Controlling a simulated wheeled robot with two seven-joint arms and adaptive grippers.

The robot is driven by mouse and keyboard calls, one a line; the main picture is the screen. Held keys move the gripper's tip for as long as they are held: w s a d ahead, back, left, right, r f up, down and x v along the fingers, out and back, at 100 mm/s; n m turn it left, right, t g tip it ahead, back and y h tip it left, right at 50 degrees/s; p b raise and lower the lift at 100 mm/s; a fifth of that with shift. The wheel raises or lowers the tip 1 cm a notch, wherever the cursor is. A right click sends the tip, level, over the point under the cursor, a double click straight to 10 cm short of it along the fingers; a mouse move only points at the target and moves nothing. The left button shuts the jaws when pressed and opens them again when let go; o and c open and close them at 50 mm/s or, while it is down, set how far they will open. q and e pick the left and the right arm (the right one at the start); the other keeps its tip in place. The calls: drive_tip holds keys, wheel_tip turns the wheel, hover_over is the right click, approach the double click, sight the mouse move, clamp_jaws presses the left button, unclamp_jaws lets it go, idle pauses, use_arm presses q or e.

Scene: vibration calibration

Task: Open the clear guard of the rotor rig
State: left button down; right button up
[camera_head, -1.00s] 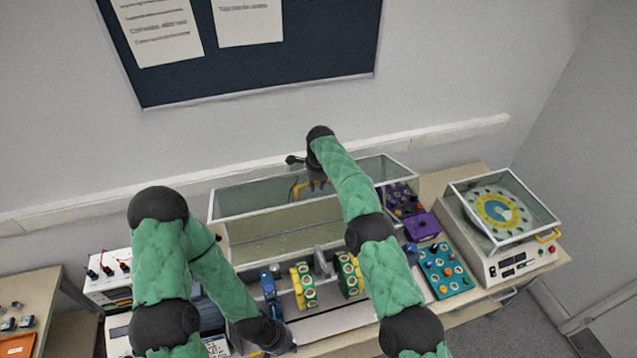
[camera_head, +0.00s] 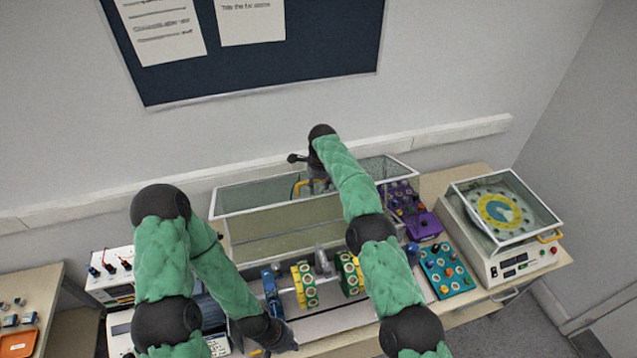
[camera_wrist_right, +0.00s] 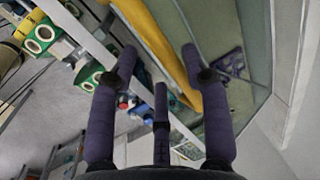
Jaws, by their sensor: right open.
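The clear guard (camera_head: 285,228) of the rotor rig stands raised and tipped back behind the rotor, with its pale frame showing. The rotor's green and yellow discs (camera_head: 304,285) are uncovered in front of it. My right gripper (camera_head: 318,186) is at the guard's upper part, close to the yellow handle (camera_head: 301,186), partly hidden by my arm. In the right wrist view, the handle (camera_wrist_right: 168,45) runs between the spread fingers of my right gripper (camera_wrist_right: 160,53). My left gripper (camera_head: 283,341) is low at the bench's front, beside the rig; its finger opening is unclear.
A purple box (camera_head: 423,226) and a teal panel with knobs (camera_head: 445,271) stand right of the rig. A glass-covered dial instrument (camera_head: 505,222) is farther right. A white instrument with knobs (camera_head: 110,272) stands at the left. The wall (camera_head: 250,140) is close behind.

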wheel_tip(320, 180, up, 12)
drive_tip(key=s, duration=0.2)
drive_tip(key=shift+d, duration=0.4)
drive_tip(key=shift+f, duration=0.1)
drive_tip(key=shift+s+f, duration=0.1)
